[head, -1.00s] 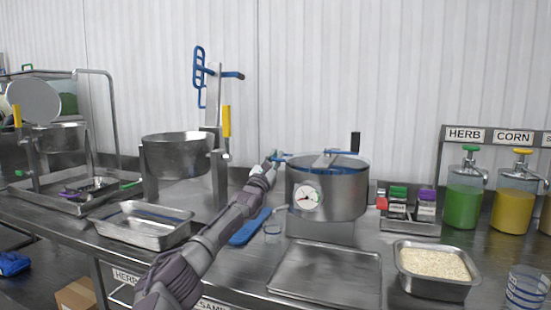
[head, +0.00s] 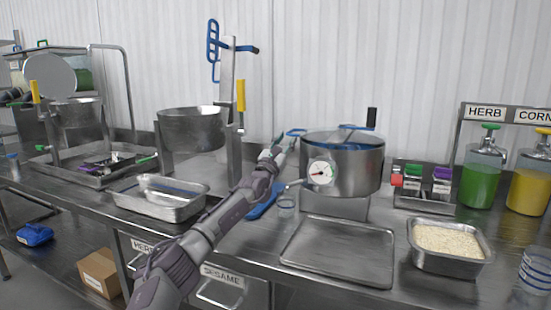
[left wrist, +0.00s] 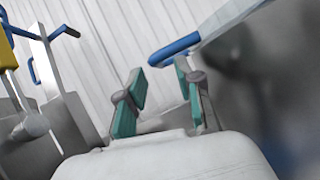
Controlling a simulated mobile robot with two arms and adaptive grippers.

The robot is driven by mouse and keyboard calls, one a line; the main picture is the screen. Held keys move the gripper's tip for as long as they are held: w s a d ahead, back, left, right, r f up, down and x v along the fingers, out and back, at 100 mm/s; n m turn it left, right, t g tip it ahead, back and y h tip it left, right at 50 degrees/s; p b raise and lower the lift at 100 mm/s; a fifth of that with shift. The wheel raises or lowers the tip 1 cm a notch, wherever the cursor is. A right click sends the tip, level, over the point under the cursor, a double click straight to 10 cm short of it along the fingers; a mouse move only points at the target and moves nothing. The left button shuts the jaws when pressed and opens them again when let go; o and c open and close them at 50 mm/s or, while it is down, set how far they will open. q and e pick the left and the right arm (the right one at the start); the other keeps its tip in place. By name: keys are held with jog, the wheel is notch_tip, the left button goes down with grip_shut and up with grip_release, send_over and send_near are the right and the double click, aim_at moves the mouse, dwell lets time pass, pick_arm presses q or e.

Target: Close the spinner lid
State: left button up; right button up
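The spinner is a steel pot (head: 350,178) with a round dial, right of centre in the head view. Its lid (head: 357,139), edged in blue, lies across the top; I cannot tell whether it is fully seated. A blue loop handle (head: 297,132) sticks out to the left at rim height. My left gripper (head: 279,146) is just left of the pot, near that handle. In the left wrist view my left gripper (left wrist: 158,82) is open and empty, its teal pads apart. The blue handle (left wrist: 173,50) is beyond the fingertips, not between the pads. My right gripper is not in view.
A second open steel bowl (head: 190,130) stands left, beside an upright part with a blue loop (head: 213,45). An empty tray (head: 340,250) lies before the spinner, a rice pan (head: 450,262) to its right. Spice containers (head: 425,182) stand right of the spinner.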

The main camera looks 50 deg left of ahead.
pick_arm(q)
jog(key=v, duration=0.8)
jog(key=shift+s+d, duration=0.1)
dwell(0.6)
